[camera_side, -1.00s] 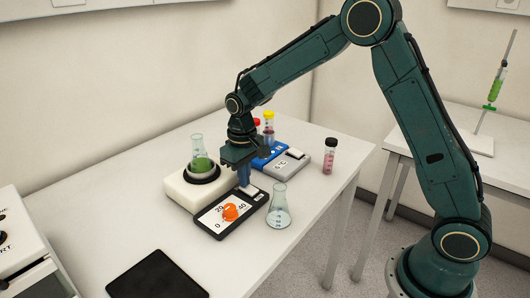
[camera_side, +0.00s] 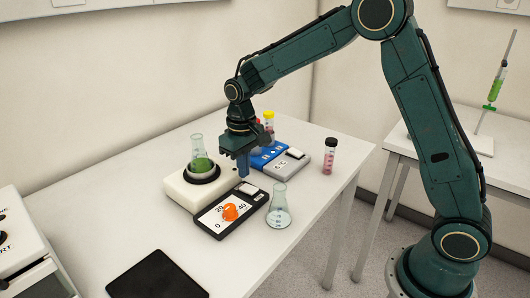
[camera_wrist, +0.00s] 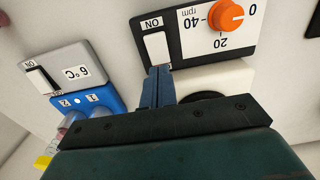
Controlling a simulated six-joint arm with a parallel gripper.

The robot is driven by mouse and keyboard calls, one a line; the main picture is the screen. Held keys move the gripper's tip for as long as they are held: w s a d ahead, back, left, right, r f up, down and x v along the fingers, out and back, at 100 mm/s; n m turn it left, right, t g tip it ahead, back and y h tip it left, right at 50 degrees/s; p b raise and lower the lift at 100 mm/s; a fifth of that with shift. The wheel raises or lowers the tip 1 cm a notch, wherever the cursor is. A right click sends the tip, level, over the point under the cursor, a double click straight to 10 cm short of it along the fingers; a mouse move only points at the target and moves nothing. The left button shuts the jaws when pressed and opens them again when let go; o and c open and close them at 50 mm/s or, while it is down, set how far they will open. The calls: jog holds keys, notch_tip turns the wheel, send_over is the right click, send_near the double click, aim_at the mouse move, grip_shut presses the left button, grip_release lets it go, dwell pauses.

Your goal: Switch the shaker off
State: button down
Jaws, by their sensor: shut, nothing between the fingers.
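The shaker (camera_side: 180,190) is a white block with a round black platform carrying a conical flask of green liquid (camera_side: 201,164). Its black control panel (camera_side: 213,231) has a white rpm dial, an orange knob (camera_side: 231,212) and a white rocker switch (camera_side: 250,188). In the wrist view the switch (camera_wrist: 157,48) has "ON" printed at one end; which way it is tipped is unclear. My gripper (camera_side: 243,174) is shut and empty, pointing down just above the switch. In the wrist view its blue fingertips (camera_wrist: 158,72) appear by the switch end opposite "ON".
A blue-and-grey device (camera_side: 287,163) with a "6 °C" display and its own rocker switch stands behind, holding capped vials. A pink vial (camera_side: 329,157) stands near the table edge. A black pad (camera_side: 157,277) lies in front.

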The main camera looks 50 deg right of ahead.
aim_at(246, 187)
jog(key=shift+r, duration=1.85)
jog(key=s+d+r+t, duration=0.2)
jog(key=s+r+t, duration=0.1)
jog(key=s+r, duration=0.9)
jog(key=s+f+t, duration=0.1)
jog(key=s+t, duration=0.1)
jog(key=s, duration=1.4)
jog(key=shift+s+d+f+t, duration=0.15)
jog(key=shift+s+d+t, duration=0.15)
jog(key=shift+s+d, duration=0.1)
